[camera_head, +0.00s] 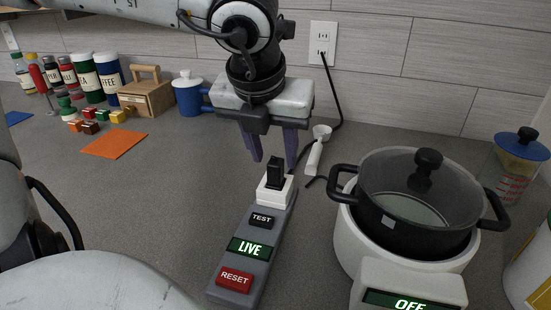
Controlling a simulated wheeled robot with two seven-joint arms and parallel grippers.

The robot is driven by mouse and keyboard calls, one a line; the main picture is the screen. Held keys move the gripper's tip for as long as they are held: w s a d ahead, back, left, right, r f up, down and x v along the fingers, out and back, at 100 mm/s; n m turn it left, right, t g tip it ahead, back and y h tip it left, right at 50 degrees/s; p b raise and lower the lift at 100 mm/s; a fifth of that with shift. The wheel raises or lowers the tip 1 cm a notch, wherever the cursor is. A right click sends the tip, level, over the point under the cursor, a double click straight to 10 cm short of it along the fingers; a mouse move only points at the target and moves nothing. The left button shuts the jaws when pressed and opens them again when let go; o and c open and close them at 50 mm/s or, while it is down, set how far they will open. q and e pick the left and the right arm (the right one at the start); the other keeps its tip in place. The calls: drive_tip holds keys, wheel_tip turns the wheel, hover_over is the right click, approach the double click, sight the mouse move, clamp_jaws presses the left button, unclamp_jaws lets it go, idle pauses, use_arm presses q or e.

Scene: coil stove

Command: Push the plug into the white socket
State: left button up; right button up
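The black plug (275,172) stands upright at the white socket (274,193); I cannot tell how deep it sits. The socket is at the far end of a grey unit with a TEST button (262,219), a green LIVE display (249,249) and a red RESET button (235,280). My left gripper (273,165) points down from above. Its two purple-grey fingers are spread apart, with the plug's top between and slightly below their tips, no contact visible. My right gripper is not in view.
A white cooker (357,243) with a lidded black pot (390,200) and an OFF display stands close on the right. A white scoop-like item (318,148) lies behind the socket. A black cord runs from the wall outlet (323,43). The counter left of the unit is clear.

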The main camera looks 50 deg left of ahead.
use_arm(q)
drive_tip(key=v, duration=0.8)
drive_tip(key=shift+s+r, duration=0.2)
drive_tip(key=shift+r, duration=0.15)
